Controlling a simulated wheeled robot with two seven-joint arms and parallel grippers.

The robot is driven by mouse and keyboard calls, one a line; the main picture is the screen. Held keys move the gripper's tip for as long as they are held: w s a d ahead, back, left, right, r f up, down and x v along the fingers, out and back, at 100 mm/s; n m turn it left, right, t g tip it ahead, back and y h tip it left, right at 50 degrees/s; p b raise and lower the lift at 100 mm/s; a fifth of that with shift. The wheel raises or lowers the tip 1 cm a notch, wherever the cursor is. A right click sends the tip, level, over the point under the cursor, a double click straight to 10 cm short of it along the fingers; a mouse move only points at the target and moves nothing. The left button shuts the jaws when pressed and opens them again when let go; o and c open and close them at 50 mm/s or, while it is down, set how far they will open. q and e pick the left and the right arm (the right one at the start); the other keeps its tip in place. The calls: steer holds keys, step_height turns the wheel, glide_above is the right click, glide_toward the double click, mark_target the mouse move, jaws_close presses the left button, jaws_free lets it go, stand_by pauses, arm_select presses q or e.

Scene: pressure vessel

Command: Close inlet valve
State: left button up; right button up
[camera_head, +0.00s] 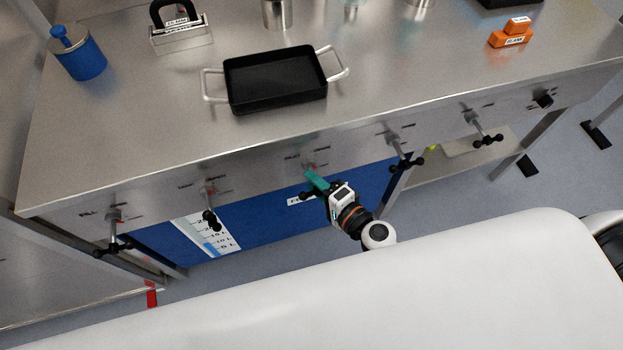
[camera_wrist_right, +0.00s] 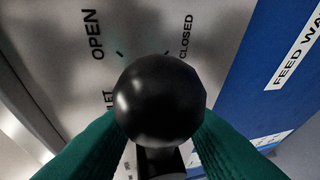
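The inlet valve has a black handle with ball ends; one ball (camera_head: 304,195) shows in the head view at the bench's front panel. The right wrist view shows a black ball knob (camera_wrist_right: 160,98) large in the middle, over a panel marked OPEN and CLOSED, with a partly hidden label ending "LET". My right gripper (camera_head: 318,181) is at this handle. Its green fingers lie on either side of the ball in the wrist view; the ball hides their tips, so I cannot tell whether they press on the handle. My left gripper is not in view.
Similar black-handled valves (camera_head: 209,217) (camera_head: 405,160) stick out on both sides. A blue tank (camera_head: 265,228) stands below the panel. On the steel bench (camera_head: 150,125) are a black tray (camera_head: 275,80), a blue container (camera_head: 80,58) and orange blocks (camera_head: 510,38).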

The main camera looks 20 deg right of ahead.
steer(key=shift+s, duration=0.1)
steer(key=shift+c, duration=0.5)
jaws_close()
steer(key=shift+f+b, duration=0.35)
steer(key=shift+b, duration=0.35)
steer(key=shift+s+r+m, duration=0.1)
steer(key=shift+s+m, duration=0.05)
steer(key=shift+m, duration=0.15)
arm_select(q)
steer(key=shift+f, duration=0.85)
arm_select(e)
steer(key=shift+o, duration=0.5)
jaws_free()
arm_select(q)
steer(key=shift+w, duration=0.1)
arm_select(e)
steer(key=shift+r, duration=0.15)
